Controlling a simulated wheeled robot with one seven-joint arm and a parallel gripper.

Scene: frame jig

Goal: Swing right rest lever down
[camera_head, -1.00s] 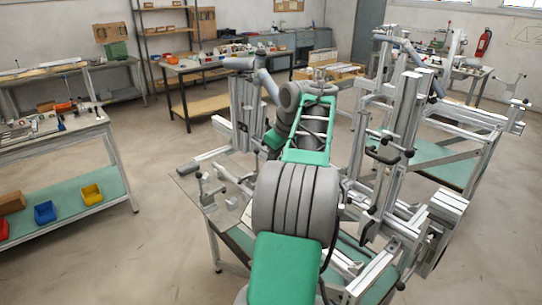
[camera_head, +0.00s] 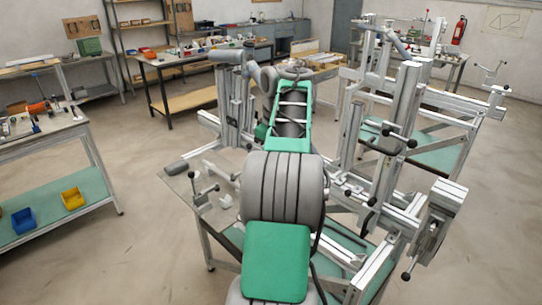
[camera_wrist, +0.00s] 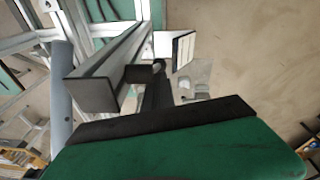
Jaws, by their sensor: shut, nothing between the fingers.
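Black-knobbed levers show on the right side of the metal frame jig (camera_head: 343,190) in the head view. One lever (camera_head: 399,137) sits on the right upright and points right and slightly down. Another lever (camera_head: 412,264) hangs below the block at the lower right. I cannot tell which is the right rest lever. My gripper (camera_wrist: 157,72) is shut and empty in the wrist view, its dark fingers close to the end of an aluminium profile (camera_wrist: 95,95). In the head view my gripper is hidden behind my arm. No contact with a lever is visible.
Grey tubes lie at the jig's top left (camera_head: 226,56) and top right (camera_head: 395,42). A block of profiles (camera_head: 446,200) juts out at the lower right. A bench with a yellow bin (camera_head: 73,199) stands left. Floor (camera_head: 480,265) is clear at the right.

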